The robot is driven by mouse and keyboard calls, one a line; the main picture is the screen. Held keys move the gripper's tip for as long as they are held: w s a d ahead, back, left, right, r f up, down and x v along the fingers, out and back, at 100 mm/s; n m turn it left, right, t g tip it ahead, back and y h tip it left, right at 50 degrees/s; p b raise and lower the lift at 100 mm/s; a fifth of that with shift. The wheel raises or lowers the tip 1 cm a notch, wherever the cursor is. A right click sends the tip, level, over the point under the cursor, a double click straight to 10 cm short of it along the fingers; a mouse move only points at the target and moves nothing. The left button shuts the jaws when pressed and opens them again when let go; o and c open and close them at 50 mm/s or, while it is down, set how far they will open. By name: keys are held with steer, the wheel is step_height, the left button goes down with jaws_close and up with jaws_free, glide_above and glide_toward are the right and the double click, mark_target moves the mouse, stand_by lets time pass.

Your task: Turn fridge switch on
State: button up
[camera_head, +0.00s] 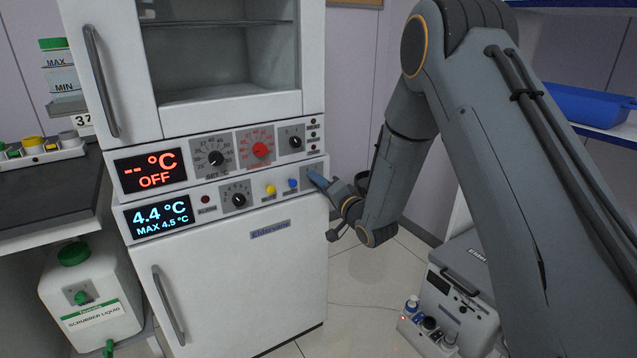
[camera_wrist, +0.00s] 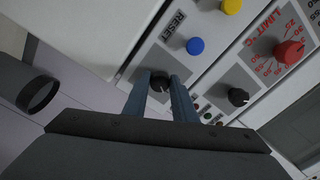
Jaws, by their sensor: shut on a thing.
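The white fridge (camera_head: 240,270) has a lower control panel with a lit display (camera_head: 160,218) reading 4.4 °C and MAX 4.5 °C. My gripper (camera_head: 316,180) is at the right end of this panel, right of a blue button (camera_head: 292,184). In the wrist view, my gripper (camera_wrist: 160,95) has its blue-grey fingers on either side of a black rotary knob (camera_wrist: 159,78), shut on it. This knob is hidden behind the gripper in the head view. Its pointer and markings cannot be read.
The upper cabinet's display (camera_head: 150,170) reads "-- °C OFF". Above my gripper are a red knob (camera_head: 261,149) and a black knob (camera_head: 295,142). A yellow button (camera_head: 270,189) is left of the blue one. A grey case (camera_head: 455,290) stands on the floor at right.

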steer(key=o, duration=1)
steer(key=shift+o, duration=0.2)
steer(key=v, duration=0.7)
steer(key=shift+s+d, duration=0.25)
steer(key=shift+s, duration=0.1)
